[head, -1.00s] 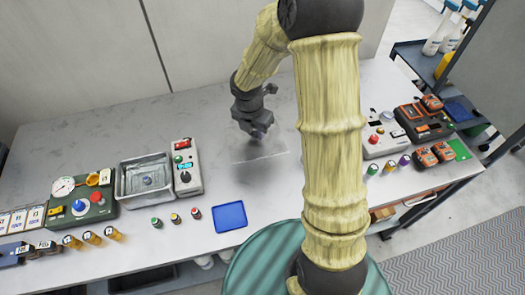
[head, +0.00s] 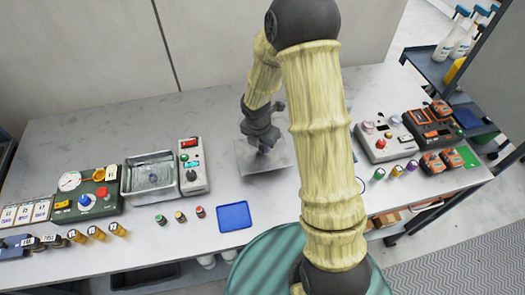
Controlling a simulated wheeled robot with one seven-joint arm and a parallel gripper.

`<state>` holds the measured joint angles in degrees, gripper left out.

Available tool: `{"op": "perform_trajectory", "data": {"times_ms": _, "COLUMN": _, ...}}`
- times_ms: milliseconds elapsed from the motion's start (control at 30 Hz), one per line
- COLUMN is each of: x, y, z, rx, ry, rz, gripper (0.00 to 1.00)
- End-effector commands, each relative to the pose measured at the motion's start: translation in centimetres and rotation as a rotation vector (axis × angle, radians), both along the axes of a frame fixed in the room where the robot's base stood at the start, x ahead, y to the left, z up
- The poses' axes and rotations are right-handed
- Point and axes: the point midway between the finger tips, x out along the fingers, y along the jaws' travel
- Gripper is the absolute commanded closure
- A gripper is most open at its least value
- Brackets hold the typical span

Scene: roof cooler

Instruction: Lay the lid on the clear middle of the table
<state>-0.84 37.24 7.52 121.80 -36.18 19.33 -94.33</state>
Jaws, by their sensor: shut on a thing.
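The lid (head: 250,161) is a flat, grey, see-through panel with a small dark knob on top. It is over the bare middle of the table (head: 225,120). My gripper (head: 264,148) points down and is shut on the lid's knob. The lid looks about level and at or just above the table top. I cannot tell whether it touches. My arm hides part of the table right of the lid.
A metal basin (head: 130,184) and a white control box (head: 193,160) stand left of the lid. A blue tray (head: 234,216) lies in front, with several small capped vials (head: 180,216) beside it. Devices (head: 384,138) and orange batteries (head: 432,163) stand at right.

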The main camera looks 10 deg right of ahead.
Motion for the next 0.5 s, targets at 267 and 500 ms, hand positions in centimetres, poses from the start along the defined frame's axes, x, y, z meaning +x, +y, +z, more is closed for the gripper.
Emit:
{"op": "perform_trajectory", "data": {"times_ms": 267, "x": -0.1, "y": 0.1, "z": -2.2, "rx": -0.001, "ry": 0.004, "rz": 0.000, "gripper": 1.00}}
{"op": "perform_trajectory", "data": {"times_ms": 500, "x": 0.0, "y": 0.0, "z": -3.7, "rx": -0.001, "ry": -0.001, "rz": -0.001, "gripper": 1.00}}
